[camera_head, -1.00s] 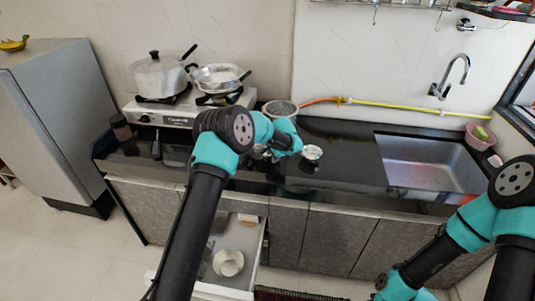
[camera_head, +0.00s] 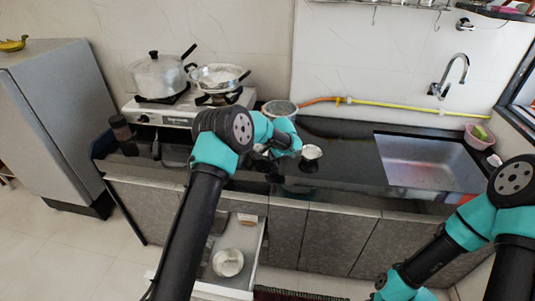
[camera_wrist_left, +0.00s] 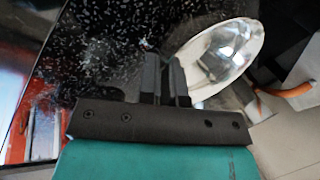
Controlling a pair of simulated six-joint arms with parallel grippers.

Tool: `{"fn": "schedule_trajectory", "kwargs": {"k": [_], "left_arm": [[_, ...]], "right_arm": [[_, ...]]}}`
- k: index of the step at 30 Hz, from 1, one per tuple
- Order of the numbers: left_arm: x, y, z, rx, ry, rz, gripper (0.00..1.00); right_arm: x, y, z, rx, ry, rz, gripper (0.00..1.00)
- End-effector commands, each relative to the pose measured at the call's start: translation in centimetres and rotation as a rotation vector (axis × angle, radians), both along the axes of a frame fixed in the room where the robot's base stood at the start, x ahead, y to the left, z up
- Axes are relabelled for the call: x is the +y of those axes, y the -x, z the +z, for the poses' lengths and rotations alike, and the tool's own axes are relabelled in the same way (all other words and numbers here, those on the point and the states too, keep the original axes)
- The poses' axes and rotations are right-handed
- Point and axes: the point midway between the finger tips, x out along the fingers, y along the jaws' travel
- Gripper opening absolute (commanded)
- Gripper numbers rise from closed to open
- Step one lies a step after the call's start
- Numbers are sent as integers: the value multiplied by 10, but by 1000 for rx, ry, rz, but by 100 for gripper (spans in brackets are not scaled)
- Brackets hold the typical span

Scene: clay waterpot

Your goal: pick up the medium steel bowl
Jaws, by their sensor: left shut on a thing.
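A shiny steel bowl (camera_head: 311,152) is at the counter's middle in the head view, just right of my left gripper (camera_head: 284,166). I take it to be the medium steel bowl. In the left wrist view the bowl (camera_wrist_left: 222,52) looks tilted, with its near-left rim at the fingers. There my left gripper (camera_wrist_left: 165,68) has its two dark fingers close together, shut on the bowl's rim. The exact contact is partly hidden by the fingers, and I cannot tell whether the bowl is clear of the counter. My right gripper's fingers are out of view.
A grey pot (camera_head: 280,108) stands behind my left wrist, beside the stove (camera_head: 190,112) with its pans. An open drawer (camera_head: 262,248) below holds another bowl (camera_head: 228,262). The sink (camera_head: 430,163) is at the right. The counter between bowl and sink is clear.

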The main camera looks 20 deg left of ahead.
Motion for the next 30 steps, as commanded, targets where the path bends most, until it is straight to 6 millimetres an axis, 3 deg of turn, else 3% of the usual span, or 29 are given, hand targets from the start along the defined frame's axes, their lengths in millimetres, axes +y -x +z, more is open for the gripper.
{"fn": "schedule_trajectory", "kwargs": {"k": [8,18,30], "left_arm": [[0,0,4,0,0,0,0],[0,0,39,-3,0,0,0],[-15,53,41,1,0,-3,0]], "right_arm": [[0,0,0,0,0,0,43],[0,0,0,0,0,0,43],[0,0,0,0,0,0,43]]}}
